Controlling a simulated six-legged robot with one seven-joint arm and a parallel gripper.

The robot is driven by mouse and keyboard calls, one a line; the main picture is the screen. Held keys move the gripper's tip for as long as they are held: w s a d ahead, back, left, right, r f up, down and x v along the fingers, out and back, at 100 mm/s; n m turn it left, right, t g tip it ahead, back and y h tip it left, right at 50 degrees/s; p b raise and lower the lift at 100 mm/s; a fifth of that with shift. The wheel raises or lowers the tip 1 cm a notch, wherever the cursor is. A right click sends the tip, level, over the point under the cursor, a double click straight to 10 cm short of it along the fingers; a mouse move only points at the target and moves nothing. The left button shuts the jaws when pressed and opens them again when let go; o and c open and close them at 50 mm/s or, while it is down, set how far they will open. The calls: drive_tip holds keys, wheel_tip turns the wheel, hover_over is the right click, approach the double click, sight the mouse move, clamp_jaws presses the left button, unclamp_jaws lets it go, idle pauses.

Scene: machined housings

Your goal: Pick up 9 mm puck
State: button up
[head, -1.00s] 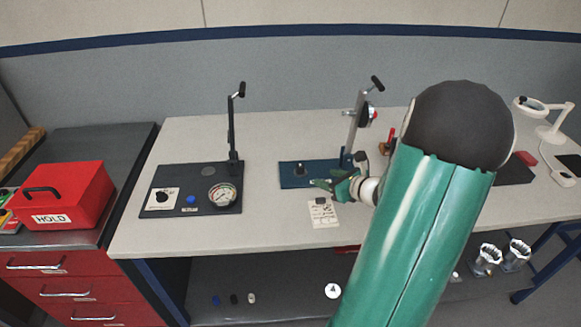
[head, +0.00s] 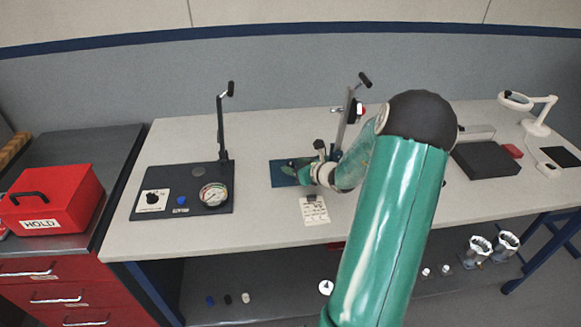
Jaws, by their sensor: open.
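My gripper (head: 292,165) is open, its green fingers pointing left over the blue base plate (head: 281,180) of the middle lever stand. The small dark round piece seen earlier on that plate is now hidden by the fingers. I cannot tell whether it is between them. A small dark piece (head: 311,198) lies at the top of the white printed card (head: 315,212), just below my gripper and apart from it. No size marking is readable, so I cannot tell which piece is the 9 mm puck.
The middle stand's upright lever (head: 345,120) rises just right of my gripper. A dark plate with a gauge (head: 213,195) and lever stands left. Right are a dark block (head: 485,160) and magnifier lamp (head: 537,128). A red HOLD box (head: 75,190) sits far left. Bench front is clear.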

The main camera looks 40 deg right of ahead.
drive_tip(key=shift+w+f, duration=0.25)
drive_tip(key=shift+w, duration=0.35)
drive_tip(key=c, duration=1.1)
clamp_jaws()
drive_tip(key=shift+r, duration=0.15)
